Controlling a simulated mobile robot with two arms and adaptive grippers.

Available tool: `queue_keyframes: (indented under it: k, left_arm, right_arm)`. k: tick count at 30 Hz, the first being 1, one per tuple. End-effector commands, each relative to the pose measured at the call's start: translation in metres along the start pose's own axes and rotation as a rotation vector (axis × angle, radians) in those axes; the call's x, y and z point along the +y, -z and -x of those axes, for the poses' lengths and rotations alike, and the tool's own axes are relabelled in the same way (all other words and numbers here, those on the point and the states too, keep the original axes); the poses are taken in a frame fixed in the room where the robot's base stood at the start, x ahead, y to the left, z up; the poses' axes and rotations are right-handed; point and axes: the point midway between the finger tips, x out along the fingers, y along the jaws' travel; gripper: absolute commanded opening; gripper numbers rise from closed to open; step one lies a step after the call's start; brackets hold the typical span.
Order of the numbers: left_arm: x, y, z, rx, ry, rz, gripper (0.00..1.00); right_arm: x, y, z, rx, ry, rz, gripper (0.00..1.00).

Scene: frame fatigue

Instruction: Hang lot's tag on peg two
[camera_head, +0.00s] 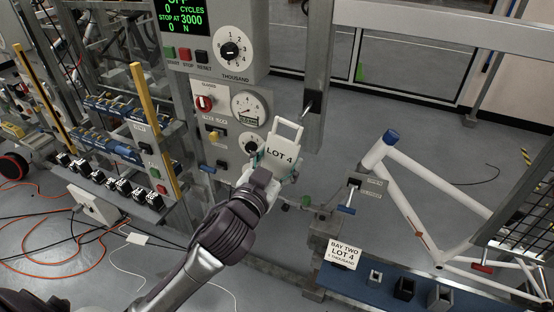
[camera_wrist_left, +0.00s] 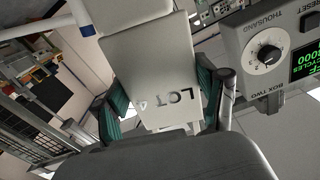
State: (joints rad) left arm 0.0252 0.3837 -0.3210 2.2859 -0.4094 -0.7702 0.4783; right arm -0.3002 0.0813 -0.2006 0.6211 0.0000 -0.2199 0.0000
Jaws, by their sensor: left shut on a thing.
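The white tag (camera_head: 280,154) reads "LOT 4" and has a loop handle at its top. My left gripper (camera_head: 266,168) is shut on the tag and holds it upright, slightly tilted, in front of the control panel. In the left wrist view the tag (camera_wrist_left: 165,75) sits between the teal finger pads of the gripper (camera_wrist_left: 160,105). A short peg (camera_head: 307,108) sticks out from a dark block on the grey post (camera_head: 318,65). The tag's loop is left of and a little below the peg in the head view; I cannot tell the depth gap. My right gripper is out of view.
The control box (camera_head: 212,45) with dials and red knob stands behind the tag. A white bike frame (camera_head: 410,195) is at the right. A "BAY TWO LOT 4" card (camera_head: 343,254) stands by a blue mat (camera_head: 385,288). Shelves and cables fill the left.

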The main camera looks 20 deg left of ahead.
Motion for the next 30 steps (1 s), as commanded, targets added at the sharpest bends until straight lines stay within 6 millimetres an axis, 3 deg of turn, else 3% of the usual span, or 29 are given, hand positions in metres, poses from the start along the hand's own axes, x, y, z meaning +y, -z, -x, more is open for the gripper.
queue_keyframes:
  k: [14, 30]
  left_arm:
    - [0.000, -0.002, -0.029, 0.002, 0.001, 0.001, 0.52]
    - [0.001, -0.004, -0.054, 0.001, 0.000, 0.000, 0.52]
  right_arm:
    - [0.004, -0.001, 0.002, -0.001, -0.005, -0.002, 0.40]
    - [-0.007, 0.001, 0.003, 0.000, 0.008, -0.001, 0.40]
